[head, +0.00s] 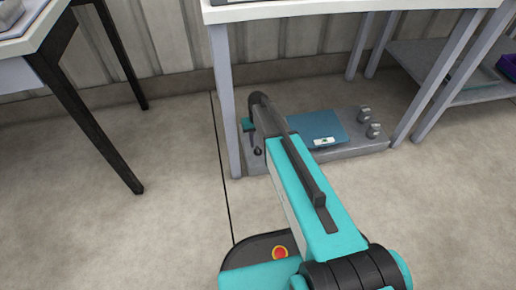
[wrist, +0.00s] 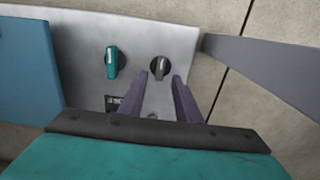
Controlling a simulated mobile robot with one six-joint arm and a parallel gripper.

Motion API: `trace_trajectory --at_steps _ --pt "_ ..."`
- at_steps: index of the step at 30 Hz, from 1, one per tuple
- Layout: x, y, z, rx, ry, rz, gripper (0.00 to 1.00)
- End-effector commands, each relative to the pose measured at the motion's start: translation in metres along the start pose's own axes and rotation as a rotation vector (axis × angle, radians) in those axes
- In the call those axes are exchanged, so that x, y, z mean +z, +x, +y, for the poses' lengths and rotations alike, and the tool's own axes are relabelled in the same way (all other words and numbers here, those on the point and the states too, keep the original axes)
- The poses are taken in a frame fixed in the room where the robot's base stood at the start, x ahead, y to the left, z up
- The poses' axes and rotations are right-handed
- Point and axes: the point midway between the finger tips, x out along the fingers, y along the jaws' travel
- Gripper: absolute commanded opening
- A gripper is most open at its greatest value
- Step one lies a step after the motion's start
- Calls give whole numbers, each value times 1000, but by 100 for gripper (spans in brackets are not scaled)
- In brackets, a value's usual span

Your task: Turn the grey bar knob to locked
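The grey bar knob (wrist: 160,69) shows in the wrist view on a dark round base, its bar close to upright in the picture. It sits on a pale grey panel (wrist: 82,35). My gripper (wrist: 167,76) has two dark purple fingers, apart with a gap between them. Their tips lie just below the knob in the picture, near its lower edge. I cannot tell whether they touch it. A dark label (wrist: 118,102) is on the panel at lower left, partly hidden and not readable. In the head view my arm hides part of the panel (head: 352,146).
A teal knob (wrist: 111,62) stands left of the grey one. A blue plate (wrist: 28,70) covers the panel's left. A grey table leg (wrist: 275,70) crosses at right. In the head view a table (head: 350,12) stands over the panel. Open floor (head: 140,235) lies at left.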

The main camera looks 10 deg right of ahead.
Motion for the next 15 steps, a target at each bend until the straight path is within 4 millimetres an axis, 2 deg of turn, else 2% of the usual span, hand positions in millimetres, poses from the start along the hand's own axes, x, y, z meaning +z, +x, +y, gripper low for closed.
trace_trajectory --at_steps 1,6,15 --pt "0 11 0 0 0 -1 30" --pt "0 27 0 0 0 0 30" --pt "0 35 0 0 0 0 30"
